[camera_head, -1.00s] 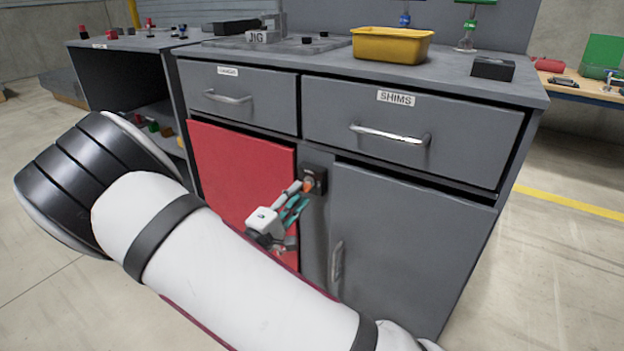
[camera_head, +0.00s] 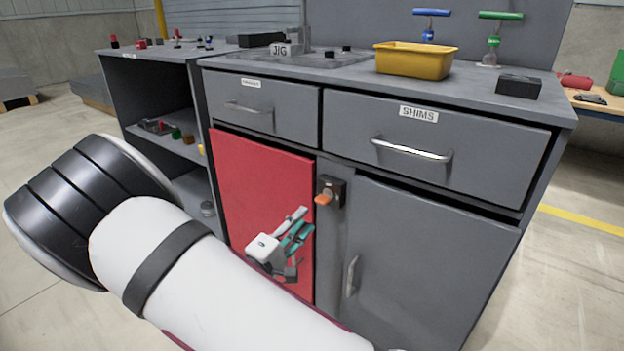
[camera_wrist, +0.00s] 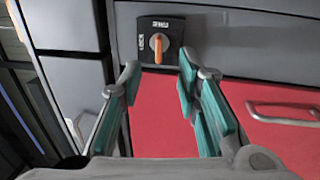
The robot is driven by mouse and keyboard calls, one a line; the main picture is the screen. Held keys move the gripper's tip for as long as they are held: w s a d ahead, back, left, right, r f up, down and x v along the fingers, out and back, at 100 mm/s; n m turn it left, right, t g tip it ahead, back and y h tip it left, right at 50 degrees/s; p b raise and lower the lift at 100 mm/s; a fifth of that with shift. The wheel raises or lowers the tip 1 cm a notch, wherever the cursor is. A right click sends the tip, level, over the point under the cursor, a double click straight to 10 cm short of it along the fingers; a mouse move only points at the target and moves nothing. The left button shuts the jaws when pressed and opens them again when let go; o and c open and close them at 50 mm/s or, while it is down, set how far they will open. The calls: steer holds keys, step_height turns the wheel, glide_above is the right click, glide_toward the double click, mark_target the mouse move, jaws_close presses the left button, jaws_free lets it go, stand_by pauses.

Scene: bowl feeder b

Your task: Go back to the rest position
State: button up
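My gripper (camera_head: 301,224) is in front of the red cabinet door (camera_head: 250,185) in the head view, with its teal finger pads apart. The wrist view shows the two fingers (camera_wrist: 158,80) spread wide with nothing between them. The orange knob (camera_head: 324,199) on its dark switch plate (camera_head: 334,186) is on the cabinet front, to the right of the gripper. In the wrist view the orange knob (camera_wrist: 158,47) shows beyond the fingertips, clear of them. My white arm crosses the lower left of the head view and hides part of the cabinet.
The grey cabinet door (camera_head: 420,255) with its handle (camera_head: 351,276) is close on the right. Above are two shut drawers, one labelled SHIMS (camera_head: 419,114). A yellow bin (camera_head: 414,65) and black box (camera_head: 519,86) stand on the top. Open shelves (camera_head: 165,138) stand at left.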

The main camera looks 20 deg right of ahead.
steer(key=s+d+r+m+g+y, duration=0.2)
steer(key=s+d+r+m+g, duration=0.2)
steer(key=s+d+r+g, duration=0.45)
steer(key=s+d+r+m+g+y, duration=0.3)
steer(key=s+d+m+g, duration=0.15)
steer(key=s, duration=0.65)
steer(key=s+a+r+t+y, duration=0.1)
steer(key=s+a+y, duration=0.25)
steer(key=s, duration=0.35)
steer(key=s+a+r+y+p, duration=0.1)
steer(key=s+a+y, duration=0.25)
steer(key=s, duration=0.25)
steer(key=s+a+r+t+y, duration=0.1)
steer(key=s+a+r+y, duration=0.2)
steer(key=s, duration=0.4)
step_height(320, 180, up, 38)
steer(key=n+t+y+p, duration=0.1)
steer(key=t+p, duration=0.3)
steer(key=p, duration=3.4)
steer(key=shift+d+r, duration=0.15)
steer(key=shift+r, duration=0.05)
steer(key=shift+w, duration=0.15)
